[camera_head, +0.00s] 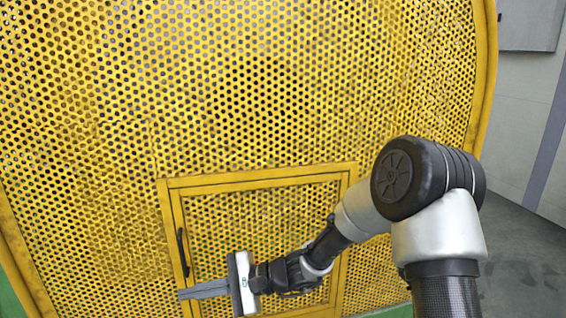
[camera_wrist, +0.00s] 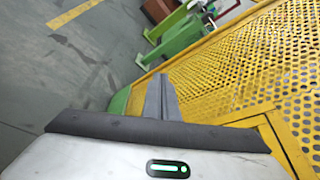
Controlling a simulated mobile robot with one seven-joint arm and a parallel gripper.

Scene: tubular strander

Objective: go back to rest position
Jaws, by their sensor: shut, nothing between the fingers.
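My gripper (camera_head: 182,294) is at the lower middle of the head view, in front of a small framed door (camera_head: 262,181) in a yellow perforated guard (camera_head: 250,80). Its fingers are together, point left and hold nothing. The door has a dark handle (camera_head: 182,252) on its left side, just above my fingers; the fingers look apart from it. The door looks closed. In the wrist view my shut fingers (camera_wrist: 161,90) point up the picture, with the yellow guard (camera_wrist: 250,60) to their right.
The wrist view shows open grey floor (camera_wrist: 60,80) with a yellow line (camera_wrist: 75,14) on the left. Green machine parts (camera_wrist: 170,35) stand beyond my fingers. A grey wall (camera_head: 515,110) and floor (camera_head: 520,260) lie right of the guard in the head view.

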